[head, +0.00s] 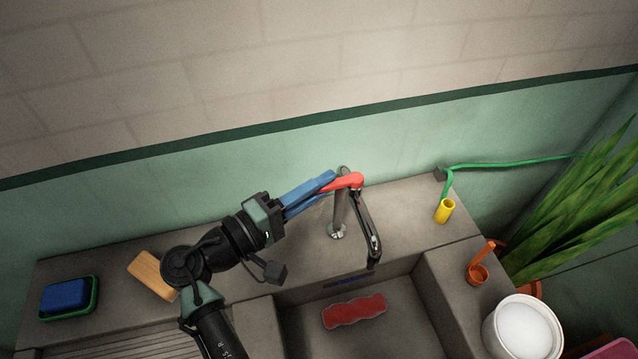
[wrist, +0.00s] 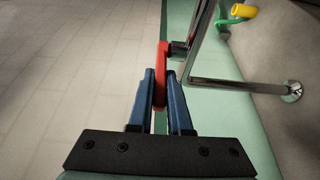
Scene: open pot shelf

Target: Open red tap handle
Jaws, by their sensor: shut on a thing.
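The red tap handle (head: 346,182) sits at the top of the metal tap (head: 368,222), which stands at the back of the sink. My gripper (head: 327,184) reaches in from the left, and its blue fingers are closed on the handle. In the wrist view the red handle (wrist: 161,75) runs down between the two blue fingertips (wrist: 160,85). Its upper end sticks out beyond them, beside the dark joint on the tap. The tap post (wrist: 200,30) and spout are to the right of the fingers in that view.
A red cloth (head: 354,310) lies in the sink basin. A blue sponge (head: 66,297) in a green dish and a wooden block (head: 152,276) are at the left. A yellow nozzle (head: 445,210) on a green hose, a white bucket (head: 522,329) and a plant (head: 575,215) are at the right.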

